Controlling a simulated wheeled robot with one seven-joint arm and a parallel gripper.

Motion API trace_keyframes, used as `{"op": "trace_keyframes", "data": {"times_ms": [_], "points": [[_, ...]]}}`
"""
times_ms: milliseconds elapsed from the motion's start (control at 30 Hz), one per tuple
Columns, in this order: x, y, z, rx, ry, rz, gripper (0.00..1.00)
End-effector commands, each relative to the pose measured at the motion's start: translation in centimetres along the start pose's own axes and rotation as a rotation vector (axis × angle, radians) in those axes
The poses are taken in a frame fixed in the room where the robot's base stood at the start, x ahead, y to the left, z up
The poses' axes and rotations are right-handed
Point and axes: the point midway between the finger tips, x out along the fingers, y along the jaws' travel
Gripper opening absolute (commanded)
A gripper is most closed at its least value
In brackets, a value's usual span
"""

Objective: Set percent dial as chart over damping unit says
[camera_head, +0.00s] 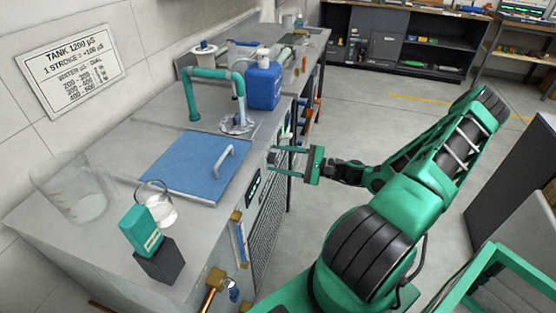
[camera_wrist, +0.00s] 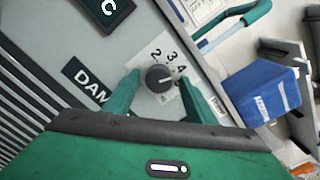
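The dial (camera_wrist: 159,77) is a dark round knob on a pale plate with the numbers 2, 3 and 4 visible. A dark label starting "DAM" (camera_wrist: 88,84) is beside it. I cannot surely read the knob's setting. My gripper (camera_wrist: 159,82) is open, one finger on each side of the knob, with apparent gaps; contact is not clear. In the head view my gripper (camera_head: 290,161) is at the cabinet's front panel (camera_head: 268,195). The wall chart (camera_head: 70,68) reads "TANK 1200 µS", one stroke about +106, and water-to-dial rows; its dial values are too small to read.
On the counter (camera_head: 120,140) are a blue lid with a handle (camera_head: 190,163), a blue jug (camera_head: 264,84), a green pipe (camera_head: 191,100), a glass beaker (camera_head: 160,210) and a green meter (camera_head: 140,230) on a dark block. The floor (camera_head: 380,120) behind my arm is clear.

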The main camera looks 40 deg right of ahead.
Motion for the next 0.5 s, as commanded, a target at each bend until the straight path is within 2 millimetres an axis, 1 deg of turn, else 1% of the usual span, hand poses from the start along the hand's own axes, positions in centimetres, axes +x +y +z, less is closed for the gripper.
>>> {"op": "trace_keyframes", "data": {"times_ms": [167,267,367,500], "points": [[0.0,0.1,0.1,0.002,-0.001,0.002,0.51],[-0.6,0.1,0.0,0.002,-0.001,0.002,0.51],[-1.8,0.1,-0.1,0.002,0.002,0.002,0.51],[-4.4,0.0,-0.1,0.002,0.003,0.0,0.51]]}}
